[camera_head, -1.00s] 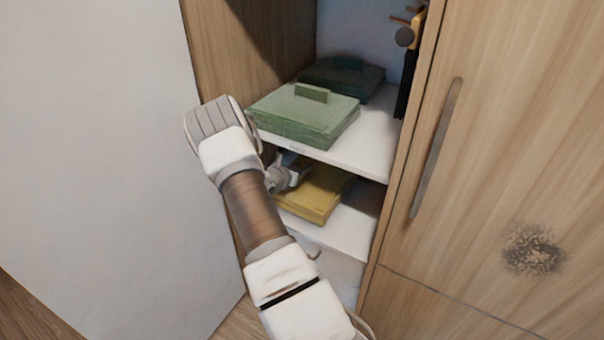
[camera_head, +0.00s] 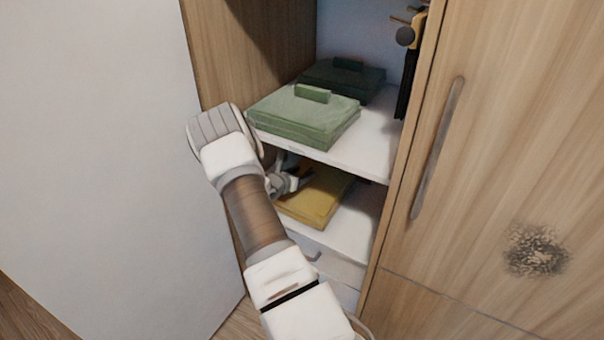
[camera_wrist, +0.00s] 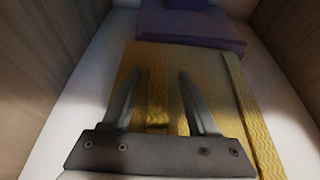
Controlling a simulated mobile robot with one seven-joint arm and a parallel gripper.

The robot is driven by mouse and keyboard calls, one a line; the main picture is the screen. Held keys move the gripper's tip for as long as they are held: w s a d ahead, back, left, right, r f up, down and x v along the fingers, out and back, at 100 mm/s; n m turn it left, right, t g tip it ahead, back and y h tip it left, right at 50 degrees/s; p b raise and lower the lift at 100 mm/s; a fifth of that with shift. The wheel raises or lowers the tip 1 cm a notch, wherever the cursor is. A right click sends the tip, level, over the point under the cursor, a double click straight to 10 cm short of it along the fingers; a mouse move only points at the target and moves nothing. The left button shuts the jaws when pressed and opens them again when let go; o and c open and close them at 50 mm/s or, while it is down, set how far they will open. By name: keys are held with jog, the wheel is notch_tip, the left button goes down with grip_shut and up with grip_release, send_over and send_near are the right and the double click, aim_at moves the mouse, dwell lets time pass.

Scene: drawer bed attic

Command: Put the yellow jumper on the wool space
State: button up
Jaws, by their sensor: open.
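The yellow jumper (camera_head: 318,200) lies folded on the lower shelf of the open wardrobe, partly hidden by my arm and the shelf above. In the wrist view the yellow jumper (camera_wrist: 215,80) fills the middle, with a raised ribbed tab between the fingers. My gripper (camera_head: 300,180) is inside the lower compartment, over the jumper. In the wrist view my gripper (camera_wrist: 160,85) is open, one finger on each side of the tab; I cannot tell whether they touch the cloth. A small label on the upper shelf edge is too blurred to read, so I cannot tell which shelf is the wool space.
Folded green garments (camera_head: 305,118) and a darker green one (camera_head: 342,75) lie on the upper shelf (camera_head: 372,130). A purple garment (camera_wrist: 190,28) lies behind the jumper. Wooden side walls (camera_wrist: 45,70) flank the compartment. A closed door with a handle (camera_head: 437,150) stands at right.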

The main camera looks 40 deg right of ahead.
jog(key=p+v, duration=0.2)
jog(key=v, duration=1)
jog(key=shift+d+r, duration=0.1)
